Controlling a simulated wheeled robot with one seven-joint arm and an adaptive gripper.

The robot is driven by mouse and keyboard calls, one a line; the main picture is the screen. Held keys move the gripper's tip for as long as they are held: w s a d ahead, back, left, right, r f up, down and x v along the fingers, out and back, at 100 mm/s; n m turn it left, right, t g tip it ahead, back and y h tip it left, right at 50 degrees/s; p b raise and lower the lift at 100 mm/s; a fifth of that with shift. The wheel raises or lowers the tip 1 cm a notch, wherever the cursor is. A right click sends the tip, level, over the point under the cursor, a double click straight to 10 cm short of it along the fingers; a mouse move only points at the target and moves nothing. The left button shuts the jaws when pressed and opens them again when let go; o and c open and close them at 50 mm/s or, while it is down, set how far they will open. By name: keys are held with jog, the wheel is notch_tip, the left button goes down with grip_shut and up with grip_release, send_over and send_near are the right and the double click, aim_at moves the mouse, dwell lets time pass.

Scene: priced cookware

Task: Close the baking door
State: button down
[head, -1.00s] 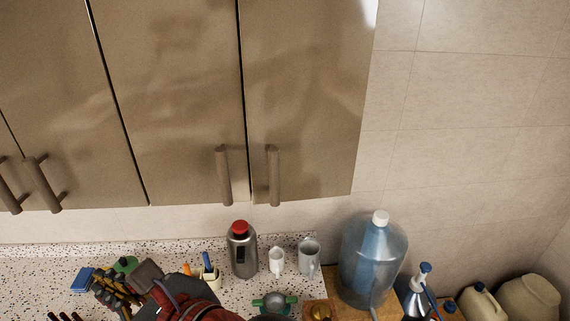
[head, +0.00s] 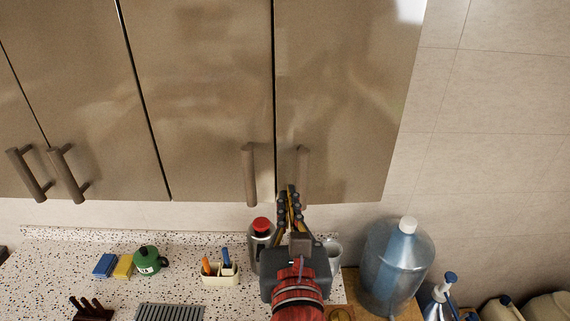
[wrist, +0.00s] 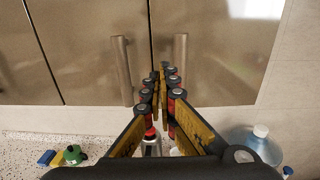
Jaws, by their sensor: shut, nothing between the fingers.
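The brown glossy wall cabinet doors fill the upper head view: a right door (head: 345,90) and a middle door (head: 200,90), with a thin dark seam between them. Both look flush; no door stands visibly ajar. No oven or label naming a baking door shows. The right door's bar handle (head: 302,172) is partly behind my gripper (head: 289,190), which points up with fingers together and empty. The middle door's handle (head: 249,175) is just left of it. In the wrist view my gripper (wrist: 162,72) is between the two handles; contact with the doors cannot be told.
Below is a speckled counter with a red-capped flask (head: 261,232), a utensil holder (head: 221,273), a green pot (head: 147,260) and sponges (head: 113,266). A large blue water bottle (head: 396,265) stands right of my arm. Tiled wall is at the right.

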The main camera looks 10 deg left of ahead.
aim_at(283, 159)
jog(key=p+x, duration=0.3)
jog(key=x, duration=0.8)
jog(key=shift+w, duration=0.1)
jog(key=shift+w+a, duration=0.1)
jog(key=shift+w, duration=0.05)
jog(key=b, duration=0.1)
jog(key=w+b, duration=0.1)
jog(key=b, duration=0.1)
jog(key=shift+a+f, duration=0.2)
jog(key=shift+w+b, duration=0.2)
jog(key=shift+b, duration=0.15)
jog(key=shift+a+r, duration=0.1)
jog(key=shift+r, duration=0.15)
